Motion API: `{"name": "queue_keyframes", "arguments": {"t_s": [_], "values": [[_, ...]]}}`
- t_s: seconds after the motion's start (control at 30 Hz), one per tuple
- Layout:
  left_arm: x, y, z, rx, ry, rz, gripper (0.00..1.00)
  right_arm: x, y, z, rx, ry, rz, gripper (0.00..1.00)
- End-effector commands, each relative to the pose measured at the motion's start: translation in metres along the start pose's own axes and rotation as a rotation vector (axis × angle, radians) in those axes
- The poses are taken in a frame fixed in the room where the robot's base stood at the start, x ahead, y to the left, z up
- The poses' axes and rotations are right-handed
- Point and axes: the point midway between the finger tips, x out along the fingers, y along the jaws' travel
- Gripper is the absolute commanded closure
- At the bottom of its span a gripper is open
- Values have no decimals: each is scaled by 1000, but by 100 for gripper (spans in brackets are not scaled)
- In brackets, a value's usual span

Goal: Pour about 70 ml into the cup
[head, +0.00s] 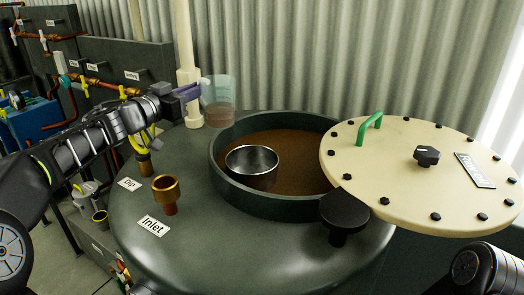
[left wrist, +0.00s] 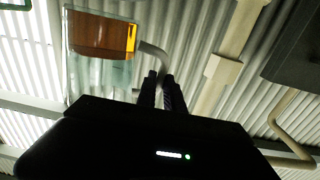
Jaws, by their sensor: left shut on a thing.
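My left gripper (head: 197,91) is shut on the handle of a clear jug (head: 218,92). The jug looks upright, with reddish-brown liquid in its lower part. It is held at the back left of the tank opening, above the tank's rim. In the left wrist view the jug (left wrist: 100,75) shows inverted, with amber liquid, and my fingers (left wrist: 162,92) meet its curved handle. A round metal cup (head: 252,172) stands in the tank opening, to the front right of the jug and apart from it. Its contents cannot be made out. My right gripper is out of view.
The dark green tank (head: 200,235) has a round opening with brown contents (head: 300,155). A cream lid (head: 385,180) with a green handle (head: 370,127) is swung to the right. A brass inlet fitting (head: 166,190) stands at the left. A pale pipe (head: 186,60) rises behind.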

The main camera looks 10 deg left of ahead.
Motion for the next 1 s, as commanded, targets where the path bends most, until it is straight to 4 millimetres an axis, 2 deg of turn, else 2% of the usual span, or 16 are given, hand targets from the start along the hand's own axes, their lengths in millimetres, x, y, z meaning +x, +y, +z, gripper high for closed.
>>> {"name": "queue_keyframes", "arguments": {"t_s": [0.47, 1.0], "values": [[-2, 4, -3, 23, 7, -5, 100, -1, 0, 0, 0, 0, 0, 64], [-7, 28, -4, 302, 64, -7, 100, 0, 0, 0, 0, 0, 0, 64]]}}
